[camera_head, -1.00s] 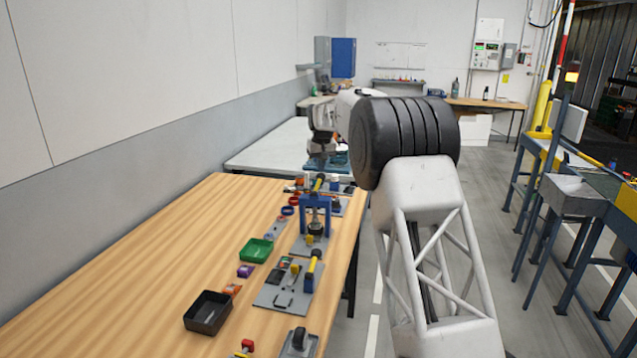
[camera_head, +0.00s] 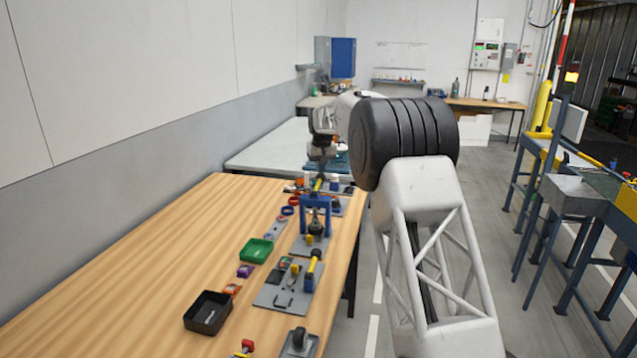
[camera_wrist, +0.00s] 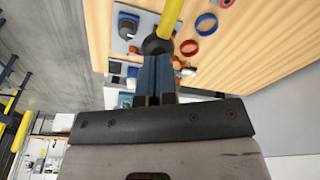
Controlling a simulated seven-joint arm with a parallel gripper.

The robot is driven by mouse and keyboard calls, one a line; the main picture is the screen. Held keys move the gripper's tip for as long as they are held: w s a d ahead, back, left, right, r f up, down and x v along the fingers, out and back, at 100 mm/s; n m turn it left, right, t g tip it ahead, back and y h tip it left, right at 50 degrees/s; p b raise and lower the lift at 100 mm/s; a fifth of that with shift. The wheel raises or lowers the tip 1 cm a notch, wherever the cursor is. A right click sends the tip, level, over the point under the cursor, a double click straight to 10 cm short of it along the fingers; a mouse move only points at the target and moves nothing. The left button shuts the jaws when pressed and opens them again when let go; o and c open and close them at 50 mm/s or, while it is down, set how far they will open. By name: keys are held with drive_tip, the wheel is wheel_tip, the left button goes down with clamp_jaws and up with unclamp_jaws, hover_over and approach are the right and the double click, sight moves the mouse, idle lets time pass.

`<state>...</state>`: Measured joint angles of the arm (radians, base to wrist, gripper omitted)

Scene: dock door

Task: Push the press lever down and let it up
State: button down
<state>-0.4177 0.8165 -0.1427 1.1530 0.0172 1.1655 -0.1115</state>
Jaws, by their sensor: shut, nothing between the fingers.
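The press (camera_head: 315,212) is a blue frame on a grey plate near the right edge of the wooden table. Its yellow lever (camera_head: 318,185) shows above the frame, pointing away from the head camera. In the wrist view the yellow lever (camera_wrist: 172,14) ends in a black knob (camera_wrist: 155,45). My gripper (camera_wrist: 155,58) is shut and empty, with its blue-grey fingertips right at the knob. I cannot tell whether they touch it. In the head view my gripper (camera_head: 321,168) is small and sits at the lever's far end, pointing down.
A green tray (camera_head: 257,250) and a black tray (camera_head: 208,313) stand on the table (camera_head: 130,270). A grey plate with a yellow-handled fixture (camera_head: 290,285) lies nearer. Rings (camera_wrist: 206,23) lie near the lever. The table's left part is clear.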

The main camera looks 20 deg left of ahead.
sight(321, 180)
drive_tip(key=shift+f, duration=0.6)
drive_tip(key=shift+w+f, duration=0.15)
drive_tip(key=shift+f, duration=0.4)
drive_tip(key=shift+w+f, duration=0.15)
drive_tip(key=shift+f, duration=0.4)
idle(1.0)
drive_tip(key=shift+f, duration=1.1)
idle(1.2)
drive_tip(key=shift+r, duration=0.1)
idle(0.6)
drive_tip(key=shift+r, duration=4.9)
